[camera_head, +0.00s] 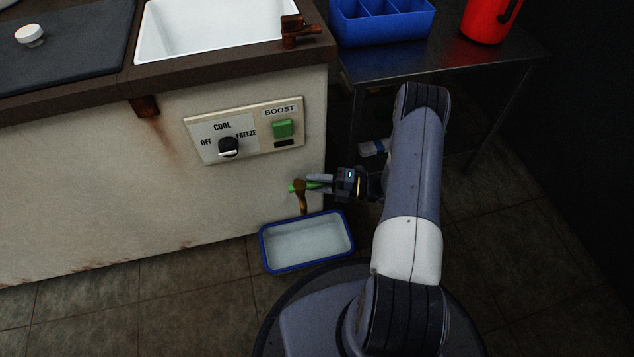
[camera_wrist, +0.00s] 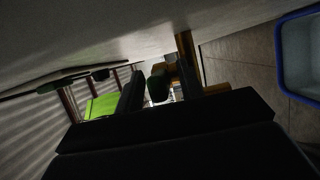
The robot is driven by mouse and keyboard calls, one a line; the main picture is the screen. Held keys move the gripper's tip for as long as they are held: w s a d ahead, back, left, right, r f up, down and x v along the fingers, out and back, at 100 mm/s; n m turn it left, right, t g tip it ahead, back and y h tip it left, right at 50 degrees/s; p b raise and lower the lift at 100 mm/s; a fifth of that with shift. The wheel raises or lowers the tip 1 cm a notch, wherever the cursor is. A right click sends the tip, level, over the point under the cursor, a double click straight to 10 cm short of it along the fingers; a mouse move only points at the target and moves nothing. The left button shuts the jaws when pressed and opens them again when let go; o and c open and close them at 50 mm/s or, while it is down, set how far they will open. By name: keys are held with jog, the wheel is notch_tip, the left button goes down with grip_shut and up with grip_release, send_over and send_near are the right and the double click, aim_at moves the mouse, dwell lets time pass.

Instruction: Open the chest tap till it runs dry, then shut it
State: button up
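The chest (camera_head: 90,200) is a cream cabinet on the left. Its tap (camera_head: 302,198) is brass-brown, low at the right end of the front, with a green lever (camera_head: 295,187) that lies roughly level across it. I cannot make out a stream below the spout. A blue-rimmed tray (camera_head: 264,252) sits under the tap with pale, water-like contents; its edge also shows in the wrist view (camera_wrist: 284,60). My gripper (camera_head: 320,183) is at the lever's right end. Its dark fingers (camera_wrist: 160,90) stand apart in the wrist view, but whether they grip the lever is unclear.
A control panel (camera_head: 247,112) with a black knob (camera_head: 229,147) and a green boost button (camera_head: 283,129) is above the tap. A dark metal table (camera_head: 450,65) at right holds a blue divided bin (camera_head: 385,25) and a red jug (camera_head: 485,20). Tiled floor (camera_head: 180,290) lies clear at left.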

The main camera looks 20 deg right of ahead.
jog(key=shift+c, duration=0.5)
grip_shut()
